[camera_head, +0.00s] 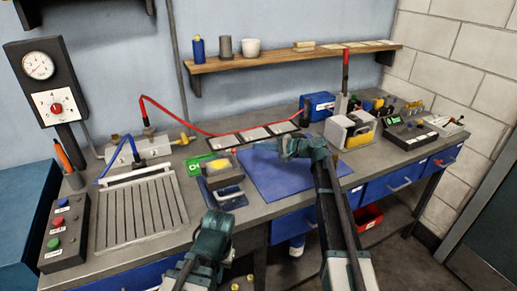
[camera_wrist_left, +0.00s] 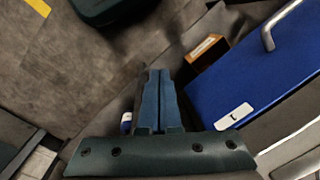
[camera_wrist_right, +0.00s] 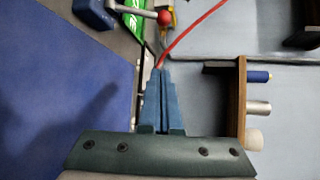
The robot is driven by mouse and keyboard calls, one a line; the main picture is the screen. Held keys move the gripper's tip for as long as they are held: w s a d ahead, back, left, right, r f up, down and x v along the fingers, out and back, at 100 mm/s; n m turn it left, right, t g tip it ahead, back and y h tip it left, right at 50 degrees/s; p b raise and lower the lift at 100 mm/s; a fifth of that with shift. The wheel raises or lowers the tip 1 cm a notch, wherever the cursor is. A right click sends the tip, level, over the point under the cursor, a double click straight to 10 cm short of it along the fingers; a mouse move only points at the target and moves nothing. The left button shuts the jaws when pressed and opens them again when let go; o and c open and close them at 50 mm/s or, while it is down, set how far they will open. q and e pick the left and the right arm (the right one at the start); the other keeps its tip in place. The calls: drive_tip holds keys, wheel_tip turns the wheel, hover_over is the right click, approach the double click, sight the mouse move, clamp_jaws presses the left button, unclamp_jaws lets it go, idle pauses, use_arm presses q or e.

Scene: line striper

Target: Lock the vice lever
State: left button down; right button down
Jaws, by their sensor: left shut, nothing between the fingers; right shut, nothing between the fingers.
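A grey vice (camera_head: 222,182) with a yellow block stands at the front middle of the bench. A small red ball (camera_head: 207,150) shows behind it; it also shows on a metal rod in the right wrist view (camera_wrist_right: 164,17), and I take it as the lever's knob. My right gripper (camera_head: 257,146) is shut and empty above the blue mat, pointing left toward the vice, apart from it. The right wrist view shows its closed fingers (camera_wrist_right: 160,75). My left gripper (camera_head: 217,222) is shut and empty in front of the bench; its closed fingers (camera_wrist_left: 158,75) show against the floor.
A blue mat (camera_head: 268,180) lies right of the vice. A grooved metal plate (camera_head: 140,215) and a button box (camera_head: 64,232) are at left. A red-handled press (camera_head: 346,70) stands right of the mat. A red hose (camera_head: 180,118) crosses behind. A shelf (camera_head: 290,56) hangs above.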

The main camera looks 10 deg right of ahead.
drive_tip(key=b+x, duration=0.1)
drive_tip(key=x, duration=0.6)
drive_tip(key=shift+w+a+f, duration=0.1)
drive_tip(key=shift+w+f, duration=0.05)
drive_tip(key=shift+f, duration=0.05)
drive_tip(key=s, duration=0.2)
drive_tip(key=s+r, duration=0.1)
drive_tip(key=shift+s+a+r+p, duration=0.1)
drive_tip(key=shift+s+a+p, duration=0.05)
drive_tip(key=shift+a+p, duration=0.2)
drive_tip(key=shift+s+a, duration=0.2)
drive_tip(key=shift+s, duration=0.1)
drive_tip(key=shift+s+b, duration=0.15)
drive_tip(key=shift+b, duration=0.2)
drive_tip(key=shift+d+t, duration=0.1)
drive_tip(key=shift+t, duration=0.2)
drive_tip(key=shift+s+n+b, duration=0.15)
drive_tip(key=shift+n+b, duration=0.15)
drive_tip(key=shift+b, duration=0.05)
